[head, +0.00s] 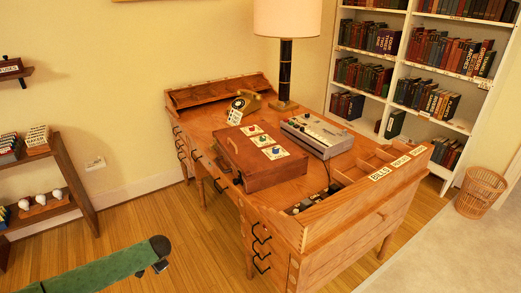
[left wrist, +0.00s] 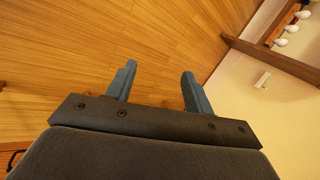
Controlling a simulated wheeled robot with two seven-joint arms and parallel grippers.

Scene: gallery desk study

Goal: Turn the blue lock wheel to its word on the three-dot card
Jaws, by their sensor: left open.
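A brown wooden box (head: 240,165) sits on the desk, with three small coloured wheels on pale plates on its top. The nearest wheel (head: 276,150) looks blue, but its marks are too small to read. A white card (head: 235,117) stands by the telephone; its dots or words cannot be made out. My left gripper (head: 152,270) is over the floor, left of the desk and well apart from the box. In the left wrist view its two fingers (left wrist: 160,85) are spread and empty. My right gripper is not in view.
The wooden desk (head: 340,165) also holds a telephone (head: 246,101), a lamp (head: 286,70), a grey device (head: 318,133) and labelled compartments (head: 390,168). A low shelf (head: 75,180) stands at left, a bookcase (head: 400,75) behind. Floor between shelf and desk is clear.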

